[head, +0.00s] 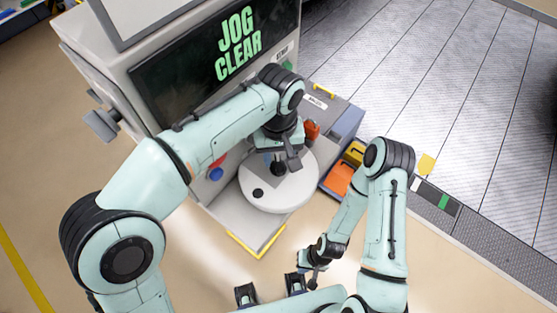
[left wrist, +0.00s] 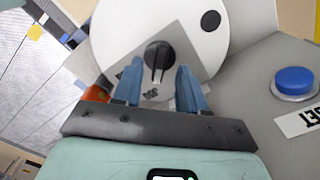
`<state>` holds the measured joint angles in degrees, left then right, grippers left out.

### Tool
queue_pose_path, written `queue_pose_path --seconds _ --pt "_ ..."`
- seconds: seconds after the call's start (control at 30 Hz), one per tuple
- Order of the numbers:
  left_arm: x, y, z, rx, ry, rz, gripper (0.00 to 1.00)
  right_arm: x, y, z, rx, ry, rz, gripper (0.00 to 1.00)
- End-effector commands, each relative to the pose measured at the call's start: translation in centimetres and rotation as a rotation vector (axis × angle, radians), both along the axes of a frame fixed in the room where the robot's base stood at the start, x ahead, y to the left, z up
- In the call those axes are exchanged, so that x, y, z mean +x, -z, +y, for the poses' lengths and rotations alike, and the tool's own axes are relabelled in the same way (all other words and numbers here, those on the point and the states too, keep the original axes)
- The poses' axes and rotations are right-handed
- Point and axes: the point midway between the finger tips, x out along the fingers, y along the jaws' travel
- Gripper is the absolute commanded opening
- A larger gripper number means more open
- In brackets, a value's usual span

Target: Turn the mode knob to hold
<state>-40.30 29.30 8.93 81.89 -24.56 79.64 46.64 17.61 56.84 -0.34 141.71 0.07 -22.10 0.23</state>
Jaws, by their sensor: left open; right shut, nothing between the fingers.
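The mode knob (left wrist: 158,57) is a black round knob with a raised grip and a white line pointing toward the bottom of the left wrist view. It sits on a grey square plate (left wrist: 185,45) with small dark labels, partly hidden and too small to read. My left gripper (left wrist: 160,72) is open, its two blue fingertips on either side of the knob's lower part; I cannot tell whether they touch it. In the head view the left gripper (head: 280,162) is over the white disc. My right gripper (head: 313,282) is shut and empty, low in front of the machine.
A white disc (head: 295,192) with a black round spot surrounds the plate. A blue button (left wrist: 295,82) with a partly visible label is beside it. A screen (head: 215,60) reads "JOG CLEAR". A red part (head: 312,130) and an orange bin (head: 340,177) stand right of the disc.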

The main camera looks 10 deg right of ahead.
Motion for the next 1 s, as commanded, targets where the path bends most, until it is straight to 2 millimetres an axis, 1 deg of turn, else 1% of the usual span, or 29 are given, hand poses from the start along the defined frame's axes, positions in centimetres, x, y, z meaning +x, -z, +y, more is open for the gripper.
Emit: queue_pose_path --seconds 0.03,0.2,0.53,0.57,0.6,0.67,0.87,1.0 --pt "0.0 0.8 0.0 0.001 0.0 0.002 0.41 -0.1 0.2 0.0 0.0 0.0 0.001 0.0" --pt "0.0 2.1 0.0 0.001 -0.001 0.0 0.41 -0.2 0.4 0.0 0.0 -0.001 0.002 0.0" --pt "0.0 2.4 0.0 0.0 -0.001 0.0 0.41 -0.2 0.4 0.0 0.0 -0.001 0.002 0.0" --pt "0.0 2.4 0.0 0.0 -0.001 0.0 0.32 -0.2 0.4 0.0 0.0 -0.001 0.002 0.0" --pt "0.0 2.4 0.0 0.0 -0.001 0.0 0.19 -0.2 0.4 0.0 0.0 -0.001 0.002 0.0" --pt "0.0 2.4 0.0 0.0 -0.001 0.0 0.0 -0.2 0.4 0.0 0.0 -0.001 0.002 0.0" --pt "0.0 2.3 0.0 0.0 -0.001 0.0 0.0 -0.2 0.4 0.0 0.0 -0.001 0.002 0.0" --pt "-0.1 2.3 -0.4 0.001 -0.001 0.0 0.0 -0.1 0.2 0.0 0.0 0.0 0.001 0.0"
